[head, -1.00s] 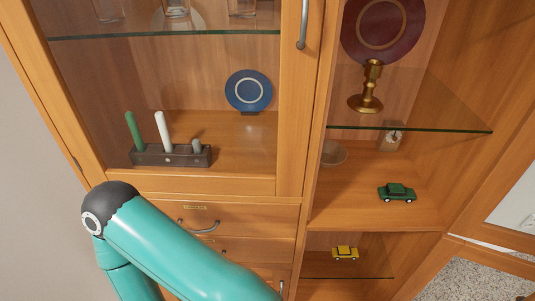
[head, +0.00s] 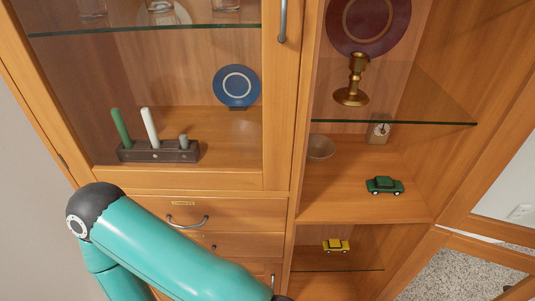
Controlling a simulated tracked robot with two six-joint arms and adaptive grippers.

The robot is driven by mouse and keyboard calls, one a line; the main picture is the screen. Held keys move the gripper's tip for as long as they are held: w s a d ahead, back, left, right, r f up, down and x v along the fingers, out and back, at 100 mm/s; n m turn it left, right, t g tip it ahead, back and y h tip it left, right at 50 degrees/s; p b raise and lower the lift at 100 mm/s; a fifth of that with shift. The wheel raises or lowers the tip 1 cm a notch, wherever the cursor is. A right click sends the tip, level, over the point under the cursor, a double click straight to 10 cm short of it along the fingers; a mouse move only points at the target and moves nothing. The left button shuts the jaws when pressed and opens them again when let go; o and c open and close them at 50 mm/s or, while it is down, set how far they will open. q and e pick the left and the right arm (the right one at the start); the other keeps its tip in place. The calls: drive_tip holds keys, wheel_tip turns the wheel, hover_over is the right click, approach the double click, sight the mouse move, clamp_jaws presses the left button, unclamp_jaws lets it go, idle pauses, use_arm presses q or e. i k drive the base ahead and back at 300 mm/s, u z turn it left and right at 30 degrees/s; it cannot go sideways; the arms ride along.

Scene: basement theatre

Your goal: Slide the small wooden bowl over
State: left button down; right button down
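A small brownish bowl (head: 320,147) stands on the wooden shelf of the open right-hand cabinet bay, at the back left, below the glass shelf. It sits close to the bay's left wall. A teal arm of mine crosses the lower left of the view in front of the drawers. Neither of my grippers shows in the head view, so nothing is seen touching the bowl.
On the bowl's shelf are a green toy car (head: 384,185) and a small clock-like block (head: 379,132). A brass candlestick (head: 352,80) and dark red plate (head: 368,22) are above. A yellow car (head: 336,246) is below. An open glazed door (head: 500,215) stands right.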

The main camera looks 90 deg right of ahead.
sight(320, 147)
drive_tip(key=k, duration=0.9)
drive_tip(key=z, duration=2.25)
drive_tip(key=k, duration=0.2)
drive_tip(key=u, duration=1.35)
drive_tip(key=i, duration=0.15)
drive_tip(key=z, duration=2.4)
